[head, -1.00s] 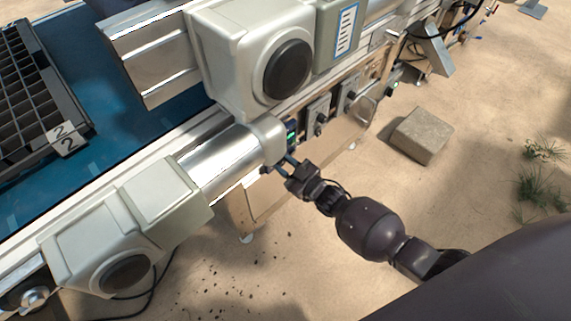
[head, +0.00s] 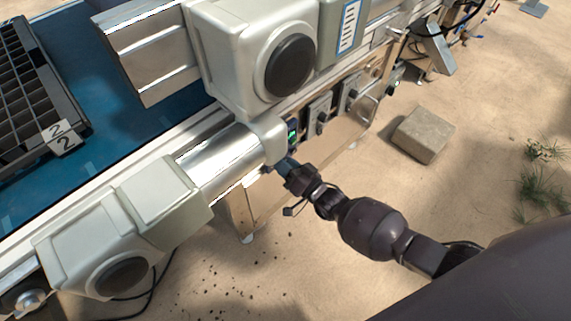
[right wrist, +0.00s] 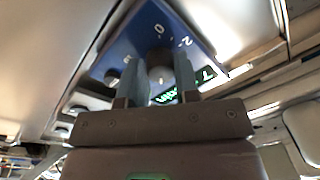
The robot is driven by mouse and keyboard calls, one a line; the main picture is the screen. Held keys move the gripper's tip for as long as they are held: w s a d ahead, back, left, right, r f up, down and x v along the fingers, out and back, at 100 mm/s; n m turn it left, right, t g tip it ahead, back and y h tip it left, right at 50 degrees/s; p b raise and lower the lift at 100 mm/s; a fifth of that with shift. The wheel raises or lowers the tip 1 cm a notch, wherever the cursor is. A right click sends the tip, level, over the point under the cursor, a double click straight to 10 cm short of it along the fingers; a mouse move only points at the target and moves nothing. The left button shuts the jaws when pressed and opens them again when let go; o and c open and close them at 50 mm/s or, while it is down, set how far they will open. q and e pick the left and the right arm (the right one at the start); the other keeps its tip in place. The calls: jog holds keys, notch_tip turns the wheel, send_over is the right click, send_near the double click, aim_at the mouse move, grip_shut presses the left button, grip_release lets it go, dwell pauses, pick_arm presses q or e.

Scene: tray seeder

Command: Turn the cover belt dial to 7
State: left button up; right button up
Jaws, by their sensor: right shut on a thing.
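The cover belt dial (right wrist: 160,66) is a small grey knob on a blue panel (right wrist: 150,28) with white numerals; 0 and 2 are readable in the right wrist view. A green lit display (right wrist: 166,96) is partly hidden behind my fingers. My right gripper (right wrist: 158,78) has one finger on each side of the knob and is shut on it. In the head view, my right gripper (head: 284,164) reaches under the conveyor's edge, beside a panel with a green display (head: 292,136); the knob is hidden there. The dial's pointer is not clear. My left gripper is not in view.
A large grey motor housing (head: 225,62) overhangs the panel. Other small control boxes (head: 320,112) sit to the right along the frame. A seed tray (head: 38,98) lies on the blue belt (head: 112,125). A stone block (head: 423,134) stands on the sandy floor.

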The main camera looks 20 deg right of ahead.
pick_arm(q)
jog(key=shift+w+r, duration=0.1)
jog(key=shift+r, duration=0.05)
pick_arm(e)
jog(key=shift+m, duration=0.6)
jog(key=o, duration=0.9)
jog(key=shift+s, duration=0.15)
pick_arm(q)
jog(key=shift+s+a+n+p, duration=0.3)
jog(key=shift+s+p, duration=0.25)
jog(key=shift+p, duration=0.25)
pick_arm(e)
jog(key=shift+v, duration=5.3)
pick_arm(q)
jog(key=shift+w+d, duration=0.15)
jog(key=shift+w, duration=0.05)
